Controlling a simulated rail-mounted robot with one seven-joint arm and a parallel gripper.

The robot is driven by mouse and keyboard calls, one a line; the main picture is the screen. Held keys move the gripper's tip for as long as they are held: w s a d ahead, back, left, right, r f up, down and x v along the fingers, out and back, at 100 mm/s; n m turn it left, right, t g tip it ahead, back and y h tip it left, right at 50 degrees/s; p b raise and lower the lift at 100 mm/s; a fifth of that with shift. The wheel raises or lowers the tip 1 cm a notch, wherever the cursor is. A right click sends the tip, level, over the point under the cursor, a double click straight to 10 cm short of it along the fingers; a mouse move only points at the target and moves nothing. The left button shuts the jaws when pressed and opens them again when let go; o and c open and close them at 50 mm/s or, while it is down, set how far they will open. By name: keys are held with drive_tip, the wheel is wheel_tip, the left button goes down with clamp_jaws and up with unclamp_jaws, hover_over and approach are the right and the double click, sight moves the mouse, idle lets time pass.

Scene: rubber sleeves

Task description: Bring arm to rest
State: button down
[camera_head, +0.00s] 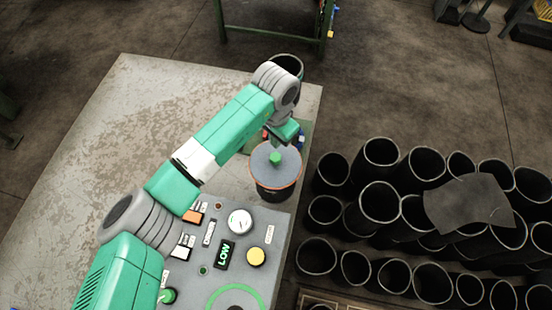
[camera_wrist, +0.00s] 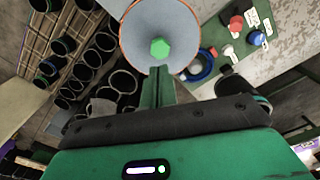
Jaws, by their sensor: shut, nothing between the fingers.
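My arm reaches from the lower left over the pale bench in the head view. My gripper (camera_head: 284,138) is beside a round grey disc (camera_head: 262,172) with an orange rim and a green knob (camera_head: 275,158) at its centre. The disc tops a dark cylinder. In the wrist view my gripper's fingers (camera_wrist: 160,72) are together and empty. Their tips appear just below the green hexagonal knob (camera_wrist: 160,47) in that picture; whether they touch it I cannot tell. The grey disc (camera_wrist: 140,30) fills the top middle there.
A control panel (camera_head: 225,215) with a gauge, a yellow button and a green "LOW" display lies left of and below the disc. Several black rubber sleeves (camera_head: 380,200) stand in rows at the right, a dark flat piece (camera_head: 470,203) over some. Another sleeve (camera_head: 287,64) is behind my wrist.

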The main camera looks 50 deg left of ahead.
idle(0.4)
drive_tip(key=w+d+r+m+t+p, duration=0.3)
drive_tip(key=w+d+r+t, duration=0.3)
drive_tip(key=w+d+r, duration=0.85)
drive_tip(key=d+r+m+t+h+p, duration=0.1)
drive_tip(key=d+r+t, duration=0.2)
drive_tip(key=d+r, duration=0.55)
drive_tip(key=d+r+t+h+p, duration=0.1)
drive_tip(key=d+r+t, duration=0.4)
drive_tip(key=r, duration=0.6)
drive_tip(key=s+d+r+t+h+p, duration=0.1)
drive_tip(key=s+d+r+t, duration=0.1)
drive_tip(key=r, duration=0.5)
drive_tip(key=s+d+r+t+p, duration=0.1)
drive_tip(key=s+d+r+t, duration=0.15)
drive_tip(key=r, duration=0.45)
drive_tip(key=s+a+r+n+t+y+p, duration=0.2)
drive_tip(key=s+r+t, duration=0.4)
drive_tip(key=s+r, duration=0.9)
drive_tip(key=shift+s+a+n+y, duration=0.2)
drive_tip(key=shift+a+n+y, duration=0.15)
drive_tip(key=shift+n+y, duration=0.4)
drive_tip(key=shift+w+f, duration=0.1)
